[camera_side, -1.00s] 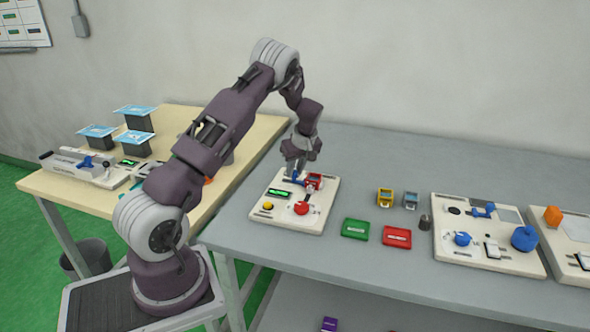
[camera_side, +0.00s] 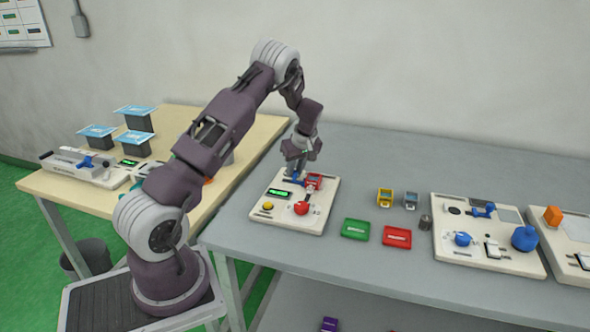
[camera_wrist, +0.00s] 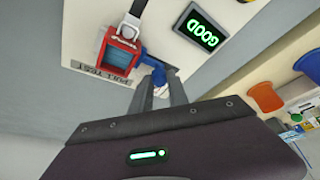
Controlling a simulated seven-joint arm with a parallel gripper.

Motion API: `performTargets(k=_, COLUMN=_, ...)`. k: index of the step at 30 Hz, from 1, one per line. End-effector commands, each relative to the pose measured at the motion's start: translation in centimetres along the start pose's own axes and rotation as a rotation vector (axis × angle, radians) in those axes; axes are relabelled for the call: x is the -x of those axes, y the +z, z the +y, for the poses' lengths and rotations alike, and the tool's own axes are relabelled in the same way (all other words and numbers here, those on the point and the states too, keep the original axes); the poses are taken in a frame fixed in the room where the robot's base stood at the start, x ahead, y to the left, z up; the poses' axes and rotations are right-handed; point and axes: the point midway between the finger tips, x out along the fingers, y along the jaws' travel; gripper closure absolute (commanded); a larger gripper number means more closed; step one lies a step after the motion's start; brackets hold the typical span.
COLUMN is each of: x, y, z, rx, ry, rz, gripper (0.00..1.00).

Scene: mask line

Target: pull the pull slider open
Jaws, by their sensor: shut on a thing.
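The pull slider's blue handle (camera_side: 299,178) is at the back of the cream test panel (camera_side: 262,213), beside a red clip-like piece (camera_side: 314,181). In the wrist view the blue handle (camera_wrist: 152,66) shows between my fingertips, next to the red piece (camera_wrist: 119,55) and the "PULL TEST" label (camera_wrist: 101,74). My gripper (camera_side: 297,171) reaches down from above and is shut on the blue handle. In the wrist view, my gripper (camera_wrist: 160,84) hides part of the handle. How far the slider is out, I cannot tell.
The panel's display (camera_wrist: 203,31) reads GOOD in green. A red knob (camera_side: 301,208) and yellow button (camera_side: 268,206) sit at its front. Green (camera_side: 355,229) and red (camera_side: 397,237) trays lie to the right, with another panel (camera_side: 470,250) beyond. Bare table lies behind.

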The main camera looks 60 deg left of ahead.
Motion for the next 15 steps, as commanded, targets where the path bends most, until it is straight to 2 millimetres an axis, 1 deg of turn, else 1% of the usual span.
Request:
performTargets(k=5, x=-0.1, y=-0.2, z=-0.3, rx=0.001, ry=-0.001, rz=-0.001, gripper=1.0)
performTargets(k=11, x=-0.8, y=-1.9, z=-2.1, rx=0.003, ry=-0.002, rz=-0.001, gripper=1.0)
performTargets(k=15, x=-0.9, y=-2.1, z=-2.4, rx=0.001, ry=-0.002, rz=0.0, gripper=1.0)
